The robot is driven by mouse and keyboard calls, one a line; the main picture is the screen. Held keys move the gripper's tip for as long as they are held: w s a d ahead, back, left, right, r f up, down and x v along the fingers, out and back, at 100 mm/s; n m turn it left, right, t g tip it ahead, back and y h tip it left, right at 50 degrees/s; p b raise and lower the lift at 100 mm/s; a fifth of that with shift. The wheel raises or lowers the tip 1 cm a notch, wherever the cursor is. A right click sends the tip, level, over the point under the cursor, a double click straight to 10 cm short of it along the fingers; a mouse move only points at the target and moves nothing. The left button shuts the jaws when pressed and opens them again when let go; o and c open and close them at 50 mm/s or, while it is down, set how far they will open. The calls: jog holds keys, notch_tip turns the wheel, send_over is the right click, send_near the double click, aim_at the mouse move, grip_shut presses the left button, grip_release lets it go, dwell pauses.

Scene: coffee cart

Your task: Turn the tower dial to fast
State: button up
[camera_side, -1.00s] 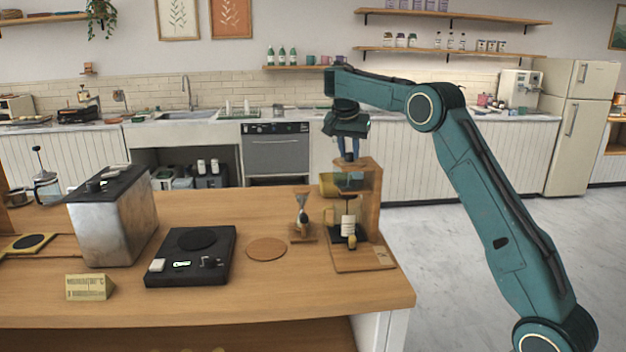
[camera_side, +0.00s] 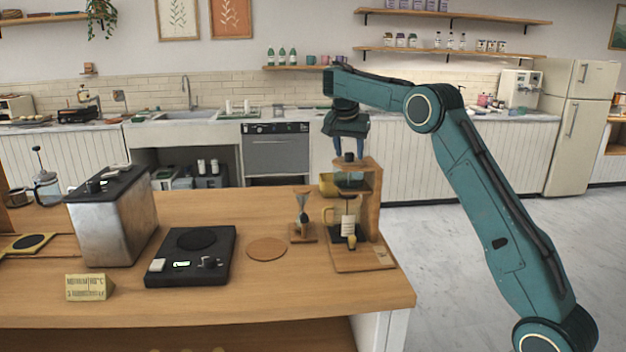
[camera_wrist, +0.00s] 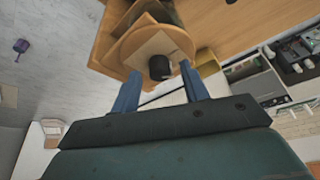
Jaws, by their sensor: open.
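The wooden drip tower (camera_side: 371,200) stands at the right end of the counter. It has a glass upper vessel, a lower vessel (camera_side: 348,224) with a paper label, and a black knob (camera_side: 349,158) on top. My gripper (camera_side: 350,153) points down over the tower with its blue fingers at the height of the knob. In the wrist view the black knob (camera_wrist: 160,67) shows just beyond and between the spread fingertips of my gripper (camera_wrist: 158,80). The fingers are open, with a gap to the knob. Fast or slow marks cannot be read.
A cork coaster (camera_side: 267,249), a black scale (camera_side: 190,262) and a metal box (camera_side: 110,225) lie further left.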

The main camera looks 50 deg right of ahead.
jog(key=shift+r, duration=0.15)
jog(key=shift+a+r, duration=0.25)
jog(key=shift+r, duration=0.15)
jog(key=shift+s+a, duration=0.15)
jog(key=shift+a, duration=0.1)
jog(key=s+a, duration=0.3)
jog(key=a, duration=0.8)
jog(key=shift+s, duration=0.15)
